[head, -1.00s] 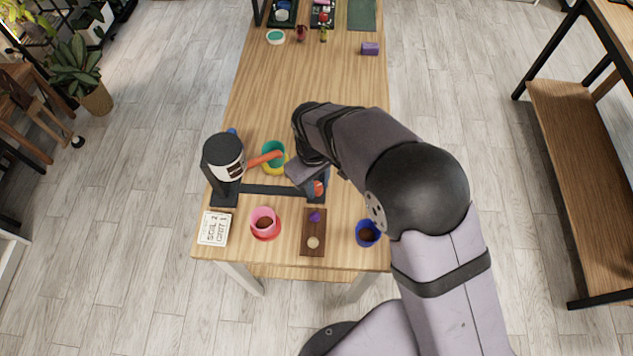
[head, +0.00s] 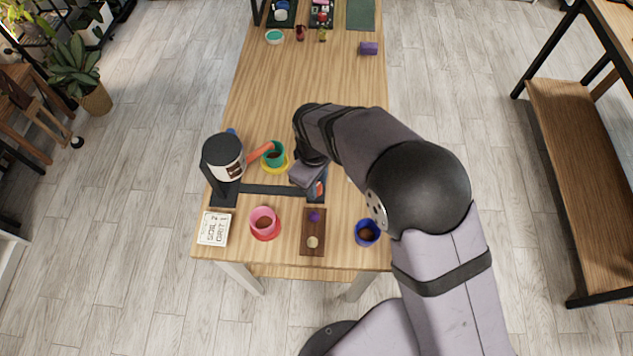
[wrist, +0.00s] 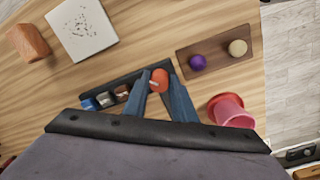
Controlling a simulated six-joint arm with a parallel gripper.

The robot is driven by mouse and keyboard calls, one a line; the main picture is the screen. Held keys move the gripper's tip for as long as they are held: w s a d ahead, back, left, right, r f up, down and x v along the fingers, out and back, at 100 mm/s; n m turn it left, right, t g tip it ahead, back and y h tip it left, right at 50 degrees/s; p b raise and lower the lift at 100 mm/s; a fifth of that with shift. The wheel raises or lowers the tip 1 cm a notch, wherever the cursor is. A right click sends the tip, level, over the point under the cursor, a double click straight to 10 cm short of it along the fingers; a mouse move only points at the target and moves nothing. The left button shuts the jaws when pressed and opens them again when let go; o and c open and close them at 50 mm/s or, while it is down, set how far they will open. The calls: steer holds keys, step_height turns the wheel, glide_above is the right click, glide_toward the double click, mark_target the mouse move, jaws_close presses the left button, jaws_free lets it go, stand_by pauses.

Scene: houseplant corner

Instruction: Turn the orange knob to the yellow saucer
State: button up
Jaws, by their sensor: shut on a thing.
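The orange knob (wrist: 159,77) sits between the two fingertips of my gripper (wrist: 161,82) in the wrist view, and the gripper is shut on it. In the head view the gripper (head: 308,178) stands over the right end of the black bar and largely hides the knob. The yellow saucer (head: 275,171) holds a teal pot (head: 277,161) just left of the gripper. An orange spout (head: 259,153) reaches right from the drum (head: 226,160), its tip at the teal pot's far-left rim.
A pink pot on a red saucer (head: 265,238), a wooden board with two balls (head: 313,249), a blue pot (head: 368,243) and a lettered card (head: 214,228) line the near edge. A purple block (head: 369,48) lies farther back.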

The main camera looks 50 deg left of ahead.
steer(key=o, duration=1)
steer(key=shift+r, duration=0.1)
steer(key=shift+o, duration=0.2)
steer(key=shift+s+r+b, duration=0.15)
steer(key=shift+r+b, duration=0.7)
steer(key=shift+r, duration=2.8)
